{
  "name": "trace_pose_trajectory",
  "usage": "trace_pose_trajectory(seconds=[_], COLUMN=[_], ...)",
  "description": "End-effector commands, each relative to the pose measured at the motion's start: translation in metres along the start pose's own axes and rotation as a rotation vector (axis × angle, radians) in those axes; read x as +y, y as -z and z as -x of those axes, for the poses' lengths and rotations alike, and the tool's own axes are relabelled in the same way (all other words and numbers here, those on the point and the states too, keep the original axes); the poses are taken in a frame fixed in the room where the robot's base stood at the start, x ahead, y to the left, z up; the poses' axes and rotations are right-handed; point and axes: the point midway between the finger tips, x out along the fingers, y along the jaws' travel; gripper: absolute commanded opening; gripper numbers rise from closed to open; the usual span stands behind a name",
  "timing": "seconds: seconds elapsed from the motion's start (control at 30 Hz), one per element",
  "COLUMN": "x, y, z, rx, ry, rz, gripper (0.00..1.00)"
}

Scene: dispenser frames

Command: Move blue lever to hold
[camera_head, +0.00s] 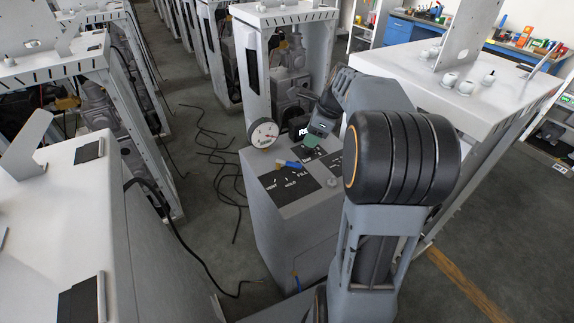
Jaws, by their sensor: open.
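The blue lever (290,164) sits on top of a grey dispenser box (310,232), on a black plate marked VENT, HOLD and FILL. Its blue handle lies roughly crosswise above the labels. Which label it points to is too small to tell for sure. My gripper (312,141) is above the back of the box, behind and slightly right of the lever. It is open and appears apart from the lever. My arm's links hide part of the box's right side, and the fingertips are small and hard to make out.
A round white gauge (264,134) stands at the box's back left, close to my gripper. A second black label plate (334,161) lies to the right. White-topped frames (470,60) stand to the right and left. Black cables (215,150) lie on the floor left of the box.

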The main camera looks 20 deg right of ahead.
Motion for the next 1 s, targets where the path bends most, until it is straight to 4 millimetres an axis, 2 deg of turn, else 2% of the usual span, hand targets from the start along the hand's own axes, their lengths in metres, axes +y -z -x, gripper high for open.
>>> trace_pose_trajectory(seconds=[0.1,0.27,0.7,1.0], x=[-0.012,-0.015,-0.013,-0.013], y=[0.007,0.009,0.005,0.004], z=[-0.004,-0.019,-0.102,-0.134], rx=[-0.014,-0.019,-0.018,-0.018], ry=[-0.005,-0.009,-0.011,-0.008], rz=[-0.101,-0.137,-0.129,-0.129], gripper=[0.47,0.47,0.47,0.47])
